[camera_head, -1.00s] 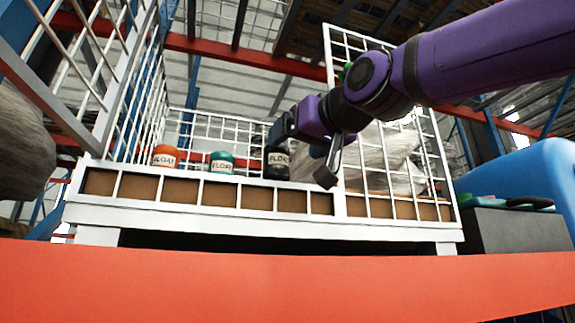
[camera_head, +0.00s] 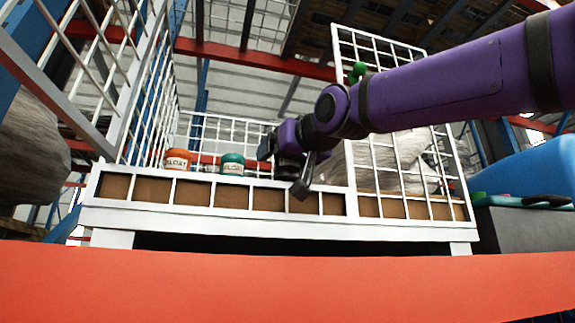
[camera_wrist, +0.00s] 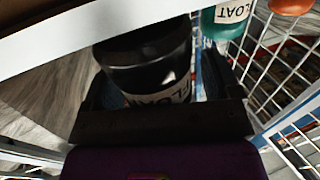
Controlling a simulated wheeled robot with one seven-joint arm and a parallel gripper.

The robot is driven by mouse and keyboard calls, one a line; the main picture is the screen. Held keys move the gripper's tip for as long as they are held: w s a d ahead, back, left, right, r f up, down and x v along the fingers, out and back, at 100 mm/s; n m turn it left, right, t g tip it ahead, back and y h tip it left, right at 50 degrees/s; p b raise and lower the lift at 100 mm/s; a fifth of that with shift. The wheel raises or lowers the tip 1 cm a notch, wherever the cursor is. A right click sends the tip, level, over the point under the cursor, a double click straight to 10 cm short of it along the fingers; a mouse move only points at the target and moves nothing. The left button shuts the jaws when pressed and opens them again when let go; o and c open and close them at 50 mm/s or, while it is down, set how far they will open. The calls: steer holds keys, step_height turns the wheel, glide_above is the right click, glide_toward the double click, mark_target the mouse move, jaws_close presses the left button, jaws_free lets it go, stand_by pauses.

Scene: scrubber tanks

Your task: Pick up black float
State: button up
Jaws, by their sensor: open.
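The black float (camera_wrist: 150,65), a dark glossy cylinder with a pale label, fills the middle of the wrist view. My gripper (camera_wrist: 155,92) is open, with one finger on each side of the float; I cannot tell whether they touch it. In the head view my gripper (camera_head: 276,150) is over the white cage's front wall, and the black float is mostly or wholly hidden there by the gripper and wrist.
An orange float (camera_head: 177,161) and a green float (camera_head: 231,164) stand to the left inside the white wire cage (camera_head: 250,222). A wrapped bundle (camera_head: 385,160) is behind the mesh at right. A red beam (camera_head: 290,280) crosses the front.

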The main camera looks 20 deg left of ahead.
steer(key=c, duration=1)
steer(key=shift+r, duration=0.15)
